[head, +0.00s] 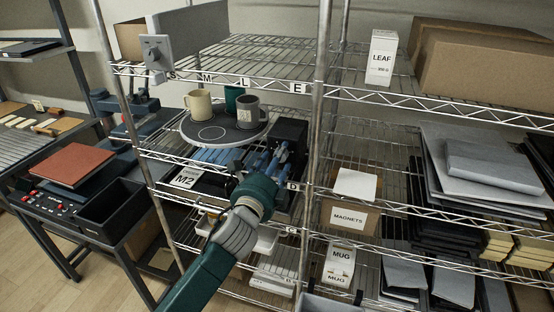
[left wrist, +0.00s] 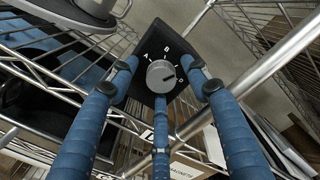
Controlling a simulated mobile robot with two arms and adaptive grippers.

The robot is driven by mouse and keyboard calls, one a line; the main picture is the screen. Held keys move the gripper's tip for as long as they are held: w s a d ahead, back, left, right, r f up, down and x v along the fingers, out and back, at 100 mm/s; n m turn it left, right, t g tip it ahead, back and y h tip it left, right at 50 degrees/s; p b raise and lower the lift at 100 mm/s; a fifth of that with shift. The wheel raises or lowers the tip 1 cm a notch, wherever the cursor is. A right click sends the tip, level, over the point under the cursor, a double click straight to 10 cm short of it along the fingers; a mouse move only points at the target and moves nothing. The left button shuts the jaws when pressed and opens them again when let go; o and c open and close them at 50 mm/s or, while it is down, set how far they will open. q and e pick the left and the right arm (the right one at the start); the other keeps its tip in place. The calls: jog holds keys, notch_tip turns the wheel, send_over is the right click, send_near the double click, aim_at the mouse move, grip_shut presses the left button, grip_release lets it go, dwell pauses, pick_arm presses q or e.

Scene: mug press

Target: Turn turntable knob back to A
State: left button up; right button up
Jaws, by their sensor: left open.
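The turntable (head: 178,128) is a round grey disc on the shelf in the head view. It carries a cream mug (head: 198,105), a green mug (head: 233,98) and a dark grey mug (head: 248,115); one marked circle at its front is empty. A black control box (head: 288,130) stands at its right. In the left wrist view the box's round grey knob (left wrist: 160,76) has white letters A, B and a third, less clear one around it; its exact pointing is hard to read. My left gripper (head: 277,160) is open, its blue fingers (left wrist: 161,80) spread around the knob, with contact unclear. The right gripper is out of view.
Wire shelf posts (head: 316,110) rise close to the right of my left gripper. The left bench holds a brown pad (head: 72,165).

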pick_arm(q)
jog(key=c, duration=1.1)
jog(key=shift+c, duration=0.2)
jog(key=shift+r, duration=0.1)
